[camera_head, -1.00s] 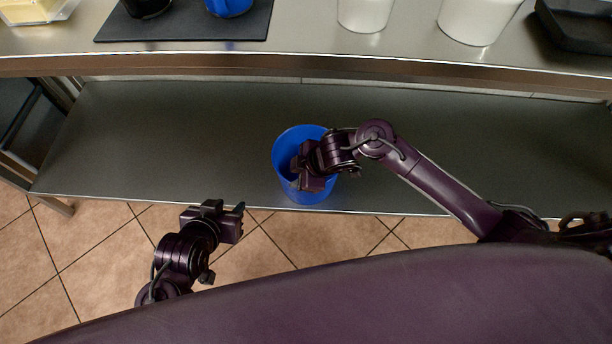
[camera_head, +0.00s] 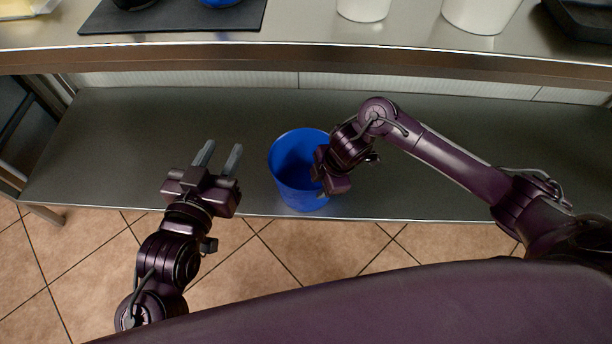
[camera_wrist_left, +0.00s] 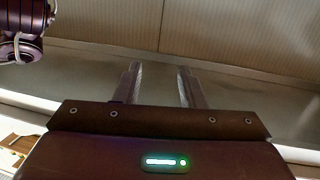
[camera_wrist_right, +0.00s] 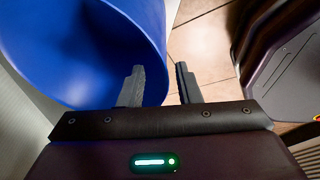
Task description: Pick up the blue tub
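The blue tub (camera_head: 290,160) stands upright on the lower steel shelf near its front edge. My right gripper (camera_head: 326,172) is at the tub's right side; its fingertips are hidden in the head view. In the right wrist view the tub (camera_wrist_right: 70,50) fills the upper left. There the right gripper (camera_wrist_right: 158,72) is open, with one finger over the tub's wall and the other beyond its edge; contact cannot be told. My left gripper (camera_head: 218,155) is open and empty over the shelf, left of the tub. The left wrist view shows its fingers apart (camera_wrist_left: 158,72).
The lower shelf (camera_head: 130,130) is otherwise bare on both sides of the tub. The upper counter (camera_head: 310,38) overhangs behind, carrying white containers (camera_head: 478,12), a dark mat (camera_head: 175,18) and a black tray (camera_head: 585,20). Tiled floor (camera_head: 90,260) lies in front.

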